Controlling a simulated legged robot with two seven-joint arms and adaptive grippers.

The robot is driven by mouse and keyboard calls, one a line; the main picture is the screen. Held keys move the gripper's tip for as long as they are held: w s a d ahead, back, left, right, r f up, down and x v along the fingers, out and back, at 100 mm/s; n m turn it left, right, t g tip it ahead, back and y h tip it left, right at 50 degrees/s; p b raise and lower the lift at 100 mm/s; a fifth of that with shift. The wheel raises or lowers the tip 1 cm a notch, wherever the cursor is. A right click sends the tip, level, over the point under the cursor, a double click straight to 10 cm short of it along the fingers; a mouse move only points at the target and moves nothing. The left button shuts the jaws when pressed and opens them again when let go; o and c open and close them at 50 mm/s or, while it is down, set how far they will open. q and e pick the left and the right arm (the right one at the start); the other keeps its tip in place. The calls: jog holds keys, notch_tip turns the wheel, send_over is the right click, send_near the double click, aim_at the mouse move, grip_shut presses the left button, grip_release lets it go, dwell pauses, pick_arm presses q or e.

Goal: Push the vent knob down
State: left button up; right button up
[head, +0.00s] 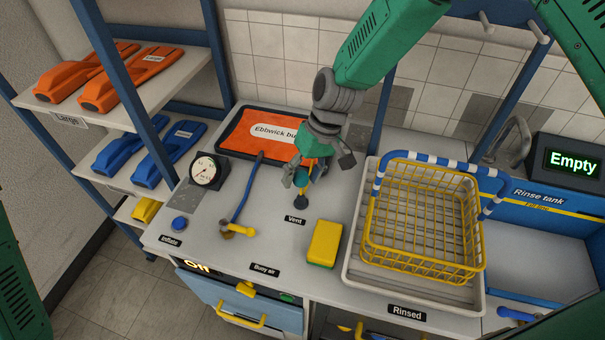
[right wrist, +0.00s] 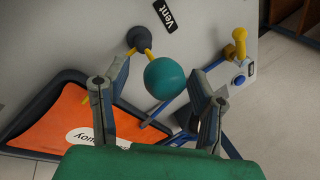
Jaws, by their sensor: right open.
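The vent knob is a round teal ball (right wrist: 165,78) on a yellow stem with a dark round base (right wrist: 138,38). In the head view the base (head: 300,204) stands on the bench behind the Vent label (head: 295,220), with the knob partly hidden by my right gripper. My right gripper (head: 318,177) is open and points down over the knob. In the right wrist view the knob shows between its two fingers (right wrist: 157,72), with no clear contact. My left gripper is out of view.
A yellow sponge (head: 324,243) and a yellow wire basket (head: 470,240) in a tray stand to the right. A gauge (head: 207,171), a yellow-handled valve (head: 238,230) and a blue button (head: 179,224) are to the left. An orange bag (head: 250,132) lies behind.

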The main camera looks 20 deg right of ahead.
aim_at(302, 196)
jog(key=shift+a, duration=0.15)
jog(key=shift+a+r, duration=0.1)
jog(key=shift+a, duration=0.1)
grip_shut()
jog(key=shift+d, duration=0.2)
notch_tip(302, 196, down, 3)
jog(key=shift+d+f+b, duration=0.1)
jog(key=shift+f+b, duration=0.1)
jog(key=shift+b, duration=0.7)
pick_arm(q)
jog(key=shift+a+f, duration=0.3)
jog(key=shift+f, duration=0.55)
pick_arm(e)
jog(key=shift+s+r, duration=0.1)
grip_release()
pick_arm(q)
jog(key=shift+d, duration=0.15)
